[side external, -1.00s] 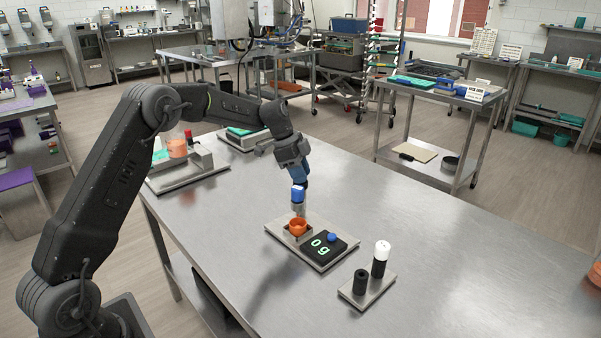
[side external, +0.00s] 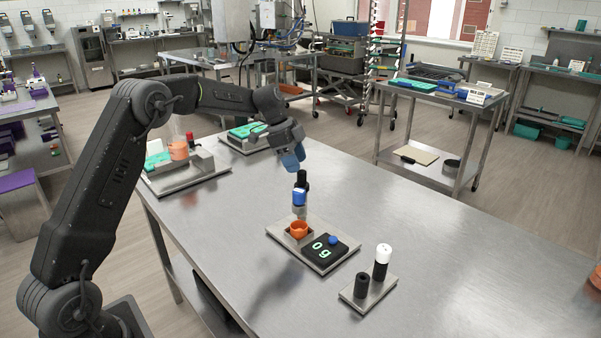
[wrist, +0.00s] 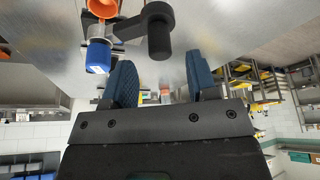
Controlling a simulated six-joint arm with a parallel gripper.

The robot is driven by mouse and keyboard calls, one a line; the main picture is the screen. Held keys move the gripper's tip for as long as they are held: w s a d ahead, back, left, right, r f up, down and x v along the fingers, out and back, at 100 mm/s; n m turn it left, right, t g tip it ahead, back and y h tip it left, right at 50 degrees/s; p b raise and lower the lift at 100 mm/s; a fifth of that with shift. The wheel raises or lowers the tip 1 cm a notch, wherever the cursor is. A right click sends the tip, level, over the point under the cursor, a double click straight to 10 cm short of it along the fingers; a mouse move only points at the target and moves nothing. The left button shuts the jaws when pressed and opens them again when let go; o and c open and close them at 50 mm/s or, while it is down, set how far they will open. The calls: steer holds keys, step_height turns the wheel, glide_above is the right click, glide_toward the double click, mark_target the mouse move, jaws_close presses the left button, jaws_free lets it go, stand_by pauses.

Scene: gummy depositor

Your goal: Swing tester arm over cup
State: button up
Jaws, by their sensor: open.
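The tester has a blue and white head (side external: 299,198) with a grey lower end and a black upright part (side external: 301,180). In the side view the head appears directly above the orange cup (side external: 298,230), which sits in a holder on the metal base plate (side external: 283,244). In the wrist view, the blue head (wrist: 98,56), black arm with its round knob (wrist: 159,42) and orange cup (wrist: 103,5) show near the top. My gripper (side external: 293,160) is open and empty, above and apart from the knob; its blue fingers (wrist: 160,75) show spread in the wrist view.
A black display (side external: 325,249) reading 0 g with a blue button (side external: 332,239) is beside the cup. A small plate (side external: 366,295) holds a white-capped black cylinder (side external: 381,261) and a shorter black one.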

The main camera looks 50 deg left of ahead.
steer(key=v, duration=0.9)
